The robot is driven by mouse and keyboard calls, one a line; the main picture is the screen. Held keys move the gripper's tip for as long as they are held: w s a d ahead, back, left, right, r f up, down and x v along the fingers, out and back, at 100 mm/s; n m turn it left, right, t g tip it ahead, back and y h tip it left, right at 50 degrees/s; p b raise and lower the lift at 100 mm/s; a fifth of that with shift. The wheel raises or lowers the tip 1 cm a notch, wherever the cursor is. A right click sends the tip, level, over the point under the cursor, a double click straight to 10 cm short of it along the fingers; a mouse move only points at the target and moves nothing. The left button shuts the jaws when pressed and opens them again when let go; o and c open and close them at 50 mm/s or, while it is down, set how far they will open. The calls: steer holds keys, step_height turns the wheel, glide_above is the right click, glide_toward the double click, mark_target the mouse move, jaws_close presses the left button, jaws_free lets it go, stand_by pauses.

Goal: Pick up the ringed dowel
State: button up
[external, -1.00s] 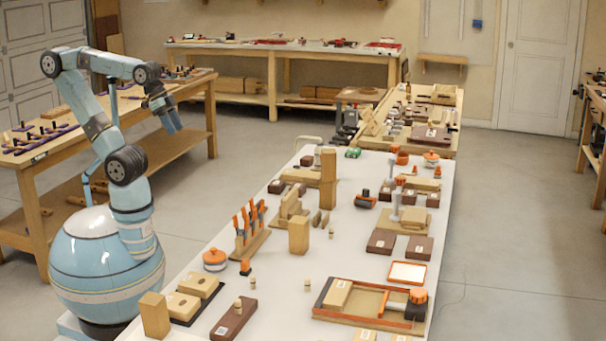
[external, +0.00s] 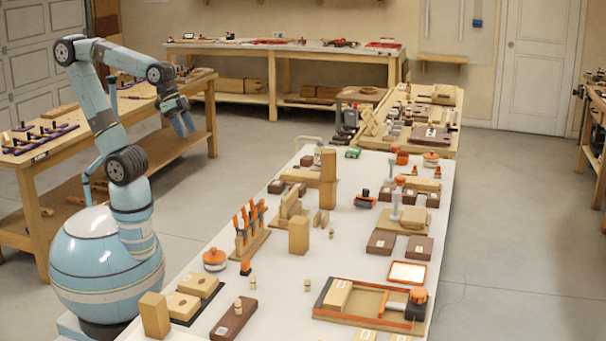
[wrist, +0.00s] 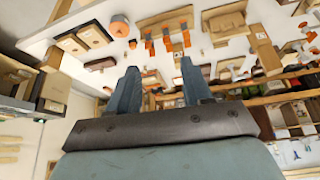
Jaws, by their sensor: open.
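Several small pale wooden dowels stand on the white bench: one (external: 252,284) near the front, one (external: 307,285) to its right, and one (external: 331,233) farther back. Another dowel (external: 238,303) stands at a dark brown block. They are too small to tell which one is ringed. My gripper (external: 184,130) is open and empty, in the air left of the bench and well away from the dowels. Its two spread fingers (wrist: 160,75) also show in the wrist view.
An orange-lidded round jar (external: 215,259), a rack of orange-handled tools (external: 250,240) and upright wooden blocks (external: 299,235) stand near the dowels. Tan blocks (external: 183,305) sit at the front left. An orange-edged tray (external: 330,315) lies at right. Floor lies between the benches.

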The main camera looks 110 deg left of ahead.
steer(key=w+d+f+m+h, duration=0.1)
steer(key=w+d, duration=0.2)
steer(key=w, duration=0.3)
steer(key=w+d+f+m, duration=0.1)
steer(key=w+d+f, duration=0.15)
steer(key=w, duration=0.35)
steer(key=m+g+h, duration=0.1)
steer(key=m+g, duration=0.1)
steer(key=m, duration=0.3)
glide_above(253, 276)
steer(key=s+a, duration=0.4)
step_height(253, 276, down, 20)
steer(key=x, duration=0.8)
steer(key=shift+d+f, duration=0.3)
steer(key=shift+d, duration=0.15)
steer(key=shift+x, duration=2.7)
jaws_close()
